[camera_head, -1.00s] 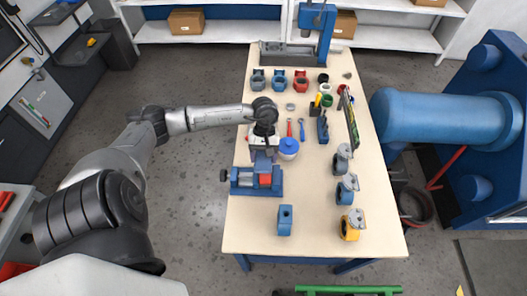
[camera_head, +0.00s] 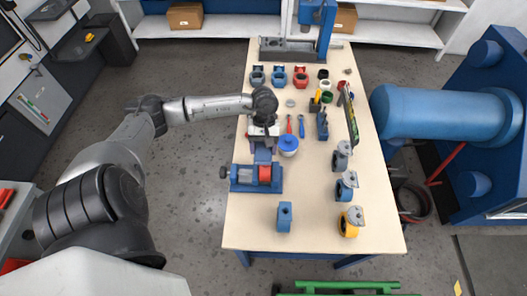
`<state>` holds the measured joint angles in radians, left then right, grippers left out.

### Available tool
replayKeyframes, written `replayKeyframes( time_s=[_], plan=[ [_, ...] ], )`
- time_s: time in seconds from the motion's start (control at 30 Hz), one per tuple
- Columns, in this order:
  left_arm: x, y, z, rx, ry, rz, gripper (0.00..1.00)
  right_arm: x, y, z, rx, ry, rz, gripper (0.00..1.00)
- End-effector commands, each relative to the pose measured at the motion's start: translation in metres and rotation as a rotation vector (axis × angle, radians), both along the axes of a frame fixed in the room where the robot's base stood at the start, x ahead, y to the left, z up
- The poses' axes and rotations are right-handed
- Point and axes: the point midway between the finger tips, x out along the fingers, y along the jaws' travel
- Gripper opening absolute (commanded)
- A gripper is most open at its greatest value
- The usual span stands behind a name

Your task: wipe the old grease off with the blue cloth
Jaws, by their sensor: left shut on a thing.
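My left gripper (camera_head: 263,144) points down over the left side of the workbench. It is shut on a small blue thing (camera_head: 262,156) that looks like the blue cloth, though it is mostly hidden by the hand. Just in front of it stands a blue vise (camera_head: 243,179) with a red part (camera_head: 265,174) in its jaws. Whether the cloth touches the vise or the part, I cannot tell. Old grease is too small to make out. A white jar with a blue lid (camera_head: 288,143) stands right beside the gripper. My right gripper is not in view.
Butterfly valves with grey tops stand along the right, one of them yellow (camera_head: 349,224). A blue block (camera_head: 284,217) stands near the front. Blue and red valve bodies (camera_head: 278,76) and a blue press (camera_head: 318,30) are at the back. The bench's front middle (camera_head: 310,190) is clear.

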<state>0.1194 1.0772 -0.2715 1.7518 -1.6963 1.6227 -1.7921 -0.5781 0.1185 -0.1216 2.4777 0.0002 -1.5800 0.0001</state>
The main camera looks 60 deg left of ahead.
Motion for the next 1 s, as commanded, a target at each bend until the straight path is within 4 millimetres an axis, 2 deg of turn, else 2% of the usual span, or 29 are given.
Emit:
replayKeyframes(
  time_s=[0.1,0.6,1.0],
  plan=[
    [0.0,-0.001,0.012,-0.001,0.003,0.0,0.41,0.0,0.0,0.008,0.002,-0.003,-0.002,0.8],
    [0.0,-0.001,0.055,-0.001,0.003,-0.001,0.41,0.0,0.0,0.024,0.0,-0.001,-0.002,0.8],
    [0.0,-0.002,0.058,-0.002,0.003,-0.002,0.41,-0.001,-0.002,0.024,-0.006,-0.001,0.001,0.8]
  ],
)
